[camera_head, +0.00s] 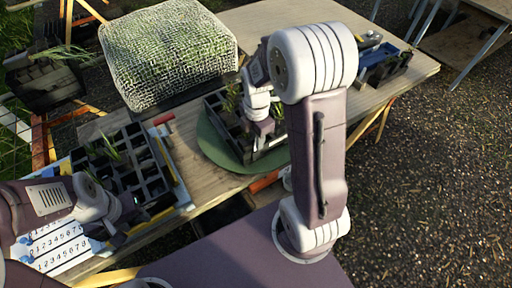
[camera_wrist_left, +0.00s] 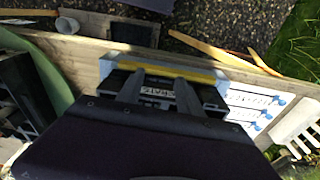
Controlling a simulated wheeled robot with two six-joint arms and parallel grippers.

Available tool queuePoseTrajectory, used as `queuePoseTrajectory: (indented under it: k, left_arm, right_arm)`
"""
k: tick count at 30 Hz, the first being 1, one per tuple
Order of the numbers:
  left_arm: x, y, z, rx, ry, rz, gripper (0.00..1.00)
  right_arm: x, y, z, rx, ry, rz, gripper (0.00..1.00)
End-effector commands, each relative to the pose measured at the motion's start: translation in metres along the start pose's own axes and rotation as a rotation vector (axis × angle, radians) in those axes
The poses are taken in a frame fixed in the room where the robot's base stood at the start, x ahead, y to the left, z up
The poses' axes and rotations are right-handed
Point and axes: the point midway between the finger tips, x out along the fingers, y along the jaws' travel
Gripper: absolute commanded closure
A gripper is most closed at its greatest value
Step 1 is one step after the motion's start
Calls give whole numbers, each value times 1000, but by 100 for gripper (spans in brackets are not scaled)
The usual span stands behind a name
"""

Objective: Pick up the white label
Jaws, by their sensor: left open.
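A small white label (camera_wrist_left: 157,92) with dark lettering shows between the fingers of my left gripper (camera_wrist_left: 158,84) in the left wrist view, against something dark below a yellow bar. The left gripper is open; I cannot tell whether it touches the label. In the head view my left gripper (camera_head: 117,236) is low at the left, beside several white number strips (camera_head: 55,246). The strips also show right of the fingers in the left wrist view (camera_wrist_left: 258,101). My right gripper (camera_head: 261,142) hangs over a tray on the round green mat; its jaws are too small to tell.
A black seedling tray (camera_head: 157,184) stands just beyond the left gripper. The green mat (camera_head: 212,150) carries another black tray. A large mesh-covered block (camera_head: 170,55) stands behind, and a blue caddy (camera_head: 375,72) is at the far right. Some bare wood (camera_head: 195,180) lies between the trays.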

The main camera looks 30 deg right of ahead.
Motion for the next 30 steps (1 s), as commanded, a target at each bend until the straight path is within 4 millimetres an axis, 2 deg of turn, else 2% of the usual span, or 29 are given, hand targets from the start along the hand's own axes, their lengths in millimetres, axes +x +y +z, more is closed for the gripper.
queuePoseTrajectory:
  k: [4,5,7,8,30]
  left_arm:
    - [0,0,0,0,0,0,57]
    - [0,0,0,0,0,0,57]
    - [0,0,0,0,0,0,57]
    - [0,0,0,0,0,0,57]
    - [0,0,0,0,0,0,57]
  right_arm:
    - [0,0,0,0,0,0,72]
    - [0,0,0,0,0,0,78]
    - [0,0,0,0,0,0,97]
    - [-1,0,0,0,0,0,100]
    - [-1,0,0,0,0,0,100]
